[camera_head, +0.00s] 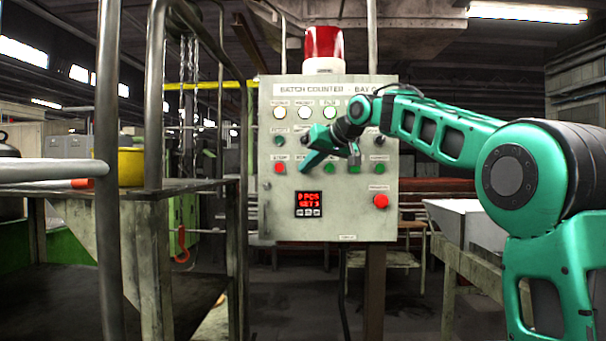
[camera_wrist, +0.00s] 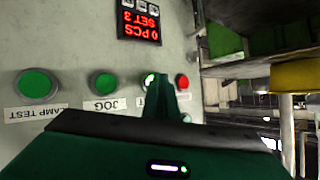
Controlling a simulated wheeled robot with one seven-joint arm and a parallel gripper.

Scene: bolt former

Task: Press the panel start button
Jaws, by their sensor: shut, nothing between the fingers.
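The grey control panel (camera_head: 340,222) stands ahead, with "BATCH COUNTER" across its top. My gripper (camera_head: 308,162) is at its lower button row, fingers shut and empty. In the wrist view, which is upside down to the panel, the gripper's fingertips (camera_wrist: 167,82) are at a green button (camera_wrist: 149,79) between the JOG button (camera_wrist: 103,83) and the red button (camera_wrist: 182,82). The fingers partly cover this green button and most of its label, so I cannot read it. I cannot tell whether they touch it. In the head view my gripper hides this button.
A LAMP TEST button (camera_wrist: 37,84) is beyond JOG. The red display (camera_head: 308,198) reads "0 PCS SET 3". A larger red button (camera_head: 380,201) is at the panel's lower right. A red beacon (camera_head: 324,43) tops the panel. Metal rails (camera_head: 108,150) stand at left.

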